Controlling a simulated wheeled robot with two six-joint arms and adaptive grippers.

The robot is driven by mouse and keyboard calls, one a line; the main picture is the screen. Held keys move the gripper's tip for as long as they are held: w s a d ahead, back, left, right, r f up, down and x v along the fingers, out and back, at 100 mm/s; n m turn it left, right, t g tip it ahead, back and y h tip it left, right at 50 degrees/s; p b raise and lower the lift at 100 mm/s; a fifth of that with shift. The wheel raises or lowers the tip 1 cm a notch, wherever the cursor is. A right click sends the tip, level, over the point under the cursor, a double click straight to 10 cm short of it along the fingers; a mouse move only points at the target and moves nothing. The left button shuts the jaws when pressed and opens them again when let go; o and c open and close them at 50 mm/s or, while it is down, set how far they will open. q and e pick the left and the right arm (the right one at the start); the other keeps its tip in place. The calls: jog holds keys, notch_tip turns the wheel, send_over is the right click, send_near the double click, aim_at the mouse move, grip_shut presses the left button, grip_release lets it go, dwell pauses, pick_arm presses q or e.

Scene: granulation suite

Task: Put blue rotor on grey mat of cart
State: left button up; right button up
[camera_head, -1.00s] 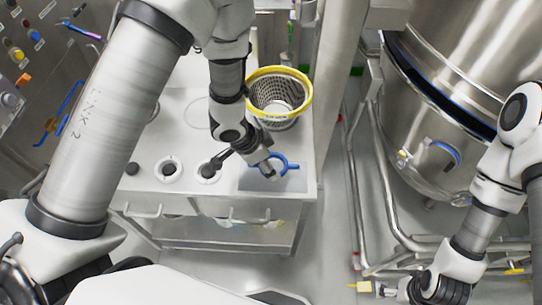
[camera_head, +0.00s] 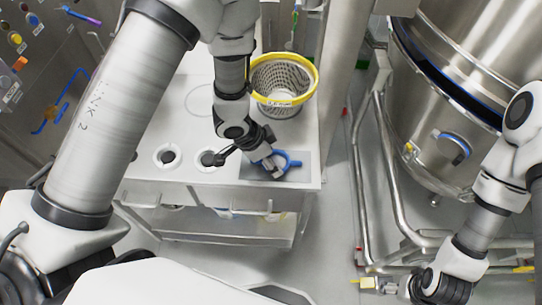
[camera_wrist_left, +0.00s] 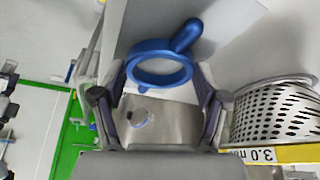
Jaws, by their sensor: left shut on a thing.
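The blue rotor (camera_head: 293,162), a ring with a stubby arm, is in the jaws of my left gripper (camera_head: 274,163). In the left wrist view the rotor (camera_wrist_left: 188,38) shows between the fingers of the left gripper (camera_wrist_left: 160,88). The rotor is over the grey mat (camera_head: 302,174) at the right front of the cart top (camera_head: 195,122). I cannot tell whether the rotor touches the mat. The gripper and rotor hide part of the mat. My right gripper (camera_head: 408,289) is low at the right, away from the cart; its fingers are unclear.
A perforated basket with a yellow rim (camera_head: 285,85) stands on the cart just behind the mat. Round holders (camera_head: 168,156) line the cart's front left. A large steel vessel (camera_head: 455,75) and pipe frame stand to the right, across a strip of floor.

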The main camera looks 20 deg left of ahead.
pick_arm(q)
jog(key=o, duration=1.5)
jog(key=shift+c, duration=0.2)
jog(key=shift+r, duration=0.1)
jog(key=v, duration=1.2)
